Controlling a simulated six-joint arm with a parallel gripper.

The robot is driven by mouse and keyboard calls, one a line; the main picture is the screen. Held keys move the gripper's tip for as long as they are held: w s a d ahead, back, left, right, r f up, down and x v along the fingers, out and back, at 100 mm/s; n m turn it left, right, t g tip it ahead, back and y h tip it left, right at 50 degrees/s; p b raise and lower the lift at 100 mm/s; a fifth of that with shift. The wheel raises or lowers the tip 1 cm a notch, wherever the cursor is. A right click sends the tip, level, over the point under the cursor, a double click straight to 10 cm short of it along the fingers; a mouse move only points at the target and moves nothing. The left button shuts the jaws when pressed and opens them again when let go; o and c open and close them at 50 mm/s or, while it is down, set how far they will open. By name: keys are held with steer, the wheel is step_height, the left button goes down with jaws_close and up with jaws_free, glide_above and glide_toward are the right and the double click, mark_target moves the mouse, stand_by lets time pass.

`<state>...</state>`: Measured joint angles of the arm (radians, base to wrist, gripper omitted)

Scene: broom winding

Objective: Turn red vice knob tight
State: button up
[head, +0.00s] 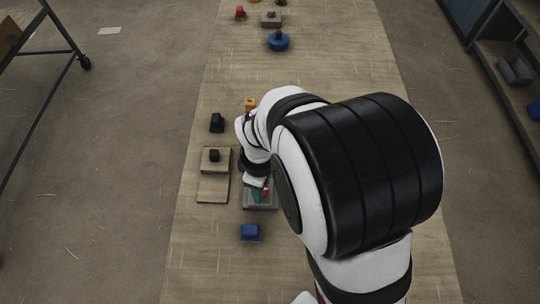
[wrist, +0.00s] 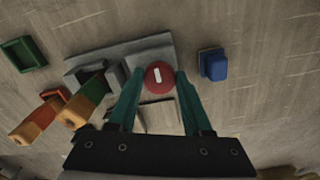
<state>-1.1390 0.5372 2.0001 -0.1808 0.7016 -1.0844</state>
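The red vice knob (wrist: 159,77) shows from above in the wrist view, round with a white mark. It sits at the edge of a grey vice (wrist: 122,58). The teal fingers of my gripper (wrist: 160,73) stand on either side of the knob, which nearly fills the space between them. I cannot tell whether both fingers press on it. In the head view, my gripper (head: 261,188) is down at the grey vice base (head: 262,206). My arm hides much of the vice there.
A blue block (wrist: 213,64) stands right of the vice in the wrist view and nearer in the head view (head: 250,233). Orange-ended pieces (wrist: 50,114) and a green tray (wrist: 22,54) lie left in the wrist view. A wooden board (head: 213,188) is left of the vice.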

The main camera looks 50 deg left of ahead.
jaws_close()
steer(key=shift+m, duration=0.3)
steer(key=m, duration=0.4)
steer(key=shift+s+m, duration=0.1)
steer(key=shift+m, duration=0.2)
steer(key=m, duration=0.4)
steer(key=shift+s+m, duration=0.1)
steer(key=shift+m, duration=0.2)
steer(key=m, duration=0.5)
steer(key=shift+s+a+m, duration=0.1)
steer(key=shift+m, duration=2.4)
